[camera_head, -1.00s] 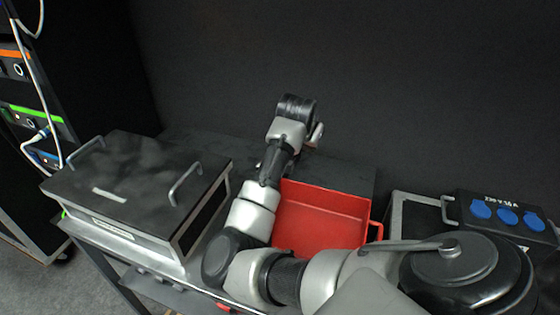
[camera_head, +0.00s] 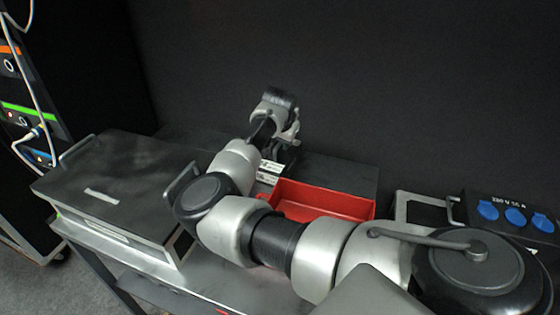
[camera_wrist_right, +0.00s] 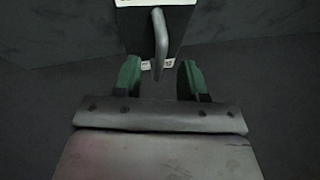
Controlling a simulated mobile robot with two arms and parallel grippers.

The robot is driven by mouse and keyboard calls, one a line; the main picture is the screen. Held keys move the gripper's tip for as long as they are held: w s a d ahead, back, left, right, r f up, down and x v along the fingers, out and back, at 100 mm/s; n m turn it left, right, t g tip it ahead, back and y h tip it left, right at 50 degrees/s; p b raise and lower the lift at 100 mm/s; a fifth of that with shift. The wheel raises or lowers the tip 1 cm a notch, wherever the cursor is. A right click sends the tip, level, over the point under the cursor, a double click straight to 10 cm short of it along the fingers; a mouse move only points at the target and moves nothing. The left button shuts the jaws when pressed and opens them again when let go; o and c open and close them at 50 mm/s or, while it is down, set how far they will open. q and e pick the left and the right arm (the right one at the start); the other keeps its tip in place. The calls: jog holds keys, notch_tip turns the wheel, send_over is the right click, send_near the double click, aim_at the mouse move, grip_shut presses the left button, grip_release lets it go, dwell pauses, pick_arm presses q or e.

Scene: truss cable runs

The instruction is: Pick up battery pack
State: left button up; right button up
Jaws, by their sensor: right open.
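A dark box with a grey bar handle, which looks like the battery pack (camera_wrist_right: 181,24), is at the top of the right wrist view, with a white strip along its upper edge. Its handle (camera_wrist_right: 160,42) points down toward the gap between my fingers. My right gripper (camera_wrist_right: 158,78) is open, with green finger pads on either side of the handle's lower end. I cannot tell how deep the handle sits between them. In the head view, my right gripper (camera_head: 289,139) is beside a dark thing with white labels (camera_head: 269,171), mostly hidden by my arm. My left gripper is not in view.
A red tray (camera_head: 320,199) stands on the bench, partly behind my right arm. A black case with handles (camera_head: 115,180) is at the left. A black box with blue sockets (camera_head: 513,217) is at the right. A dark wall is behind the bench.

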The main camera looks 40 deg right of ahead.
aim_at(280, 144)
jog(key=x, duration=0.3)
jog(key=shift+w+d+f, duration=0.1)
jog(key=shift+d+f, duration=0.1)
jog(key=shift+f, duration=0.05)
grip_shut()
dwell(1.1)
jog(key=shift+r, duration=0.15)
